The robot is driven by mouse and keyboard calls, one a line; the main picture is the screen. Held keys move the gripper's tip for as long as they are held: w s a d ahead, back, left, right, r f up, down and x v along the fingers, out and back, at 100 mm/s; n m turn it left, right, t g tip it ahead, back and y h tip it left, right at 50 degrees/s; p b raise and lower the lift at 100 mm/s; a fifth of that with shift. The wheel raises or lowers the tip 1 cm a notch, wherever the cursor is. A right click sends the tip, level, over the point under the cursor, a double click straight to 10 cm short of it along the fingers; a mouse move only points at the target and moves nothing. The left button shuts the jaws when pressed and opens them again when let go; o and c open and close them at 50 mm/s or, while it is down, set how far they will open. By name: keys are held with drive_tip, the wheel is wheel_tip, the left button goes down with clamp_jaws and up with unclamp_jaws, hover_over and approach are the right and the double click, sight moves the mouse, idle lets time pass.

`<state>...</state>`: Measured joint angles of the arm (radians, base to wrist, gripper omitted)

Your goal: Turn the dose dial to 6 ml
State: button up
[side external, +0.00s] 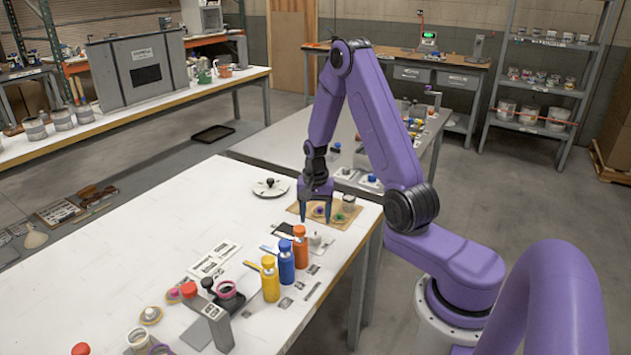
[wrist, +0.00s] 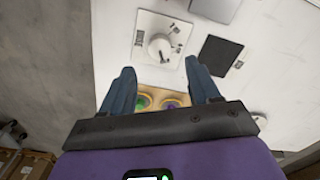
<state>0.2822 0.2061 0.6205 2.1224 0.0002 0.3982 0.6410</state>
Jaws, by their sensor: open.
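The dose dial (wrist: 160,46) is a round white knob on a pale square plate in the wrist view, with a small dark mark on its lower side. Small printed marks lie to its right, too small to read. In the side view, a small white knob (side external: 317,240) that looks like the dial stands beside the orange bottle. My gripper (side external: 317,221) points down above the table, apart from the dial. Its two fingers also frame the wrist view (wrist: 158,75); they are open with nothing between them.
A tan board (side external: 338,215) with green and purple rings lies below my gripper. Orange (side external: 300,250), blue (side external: 286,264) and yellow (side external: 270,282) bottles stand close to the dial. A black flat panel (wrist: 220,55) lies beside it. The table's left half is mostly clear.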

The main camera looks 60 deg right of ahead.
sight(315, 235)
wheel_tip(315, 235, up, 11)
drive_tip(key=shift+r, duration=0.15)
idle(0.4)
drive_tip(key=s+a+r+n, duration=0.2)
drive_tip(key=a+n, duration=0.4)
drive_tip(key=a, duration=0.3)
drive_tip(key=s+a+r+n, duration=0.25)
drive_tip(key=a+n, duration=0.35)
drive_tip(key=a, duration=0.3)
drive_tip(key=s+a+n, duration=0.3)
drive_tip(key=s+n, duration=0.3)
drive_tip(key=s, duration=0.4)
drive_tip(key=s+a+n, duration=0.3)
drive_tip(key=s+n, duration=0.4)
drive_tip(key=s, duration=0.3)
drive_tip(key=shift+s+r+n, duration=0.15)
drive_tip(key=shift+r+n, duration=0.15)
drive_tip(key=shift+r, duration=0.1)
